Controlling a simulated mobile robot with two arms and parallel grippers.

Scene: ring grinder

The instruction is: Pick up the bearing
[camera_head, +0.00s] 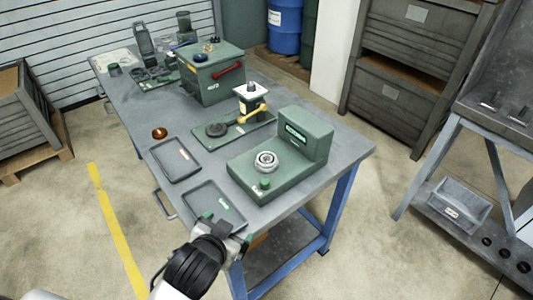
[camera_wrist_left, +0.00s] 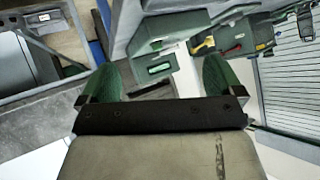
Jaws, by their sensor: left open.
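The bearing (camera_head: 265,162) is a silvery ring with a dark centre. It sits on the low front part of a green machine (camera_head: 312,135) on the grey workbench in the head view. My left gripper (camera_head: 222,227) is at the bench's front edge, over the near end of a dark tray (camera_head: 201,194), left of and nearer than the bearing. It is apart from the bearing. In the left wrist view the green fingertips (camera_wrist_left: 157,82) are spread with nothing held between them. I cannot make out the bearing there. My right gripper is not in view.
A second dark tray (camera_head: 166,150), a copper-coloured round part (camera_head: 159,133), a press-like device with a yellow handle (camera_head: 252,98) and a green box (camera_head: 212,90) stand farther back on the workbench (camera_head: 345,146). A green knob (camera_head: 264,184) stands close in front of the bearing.

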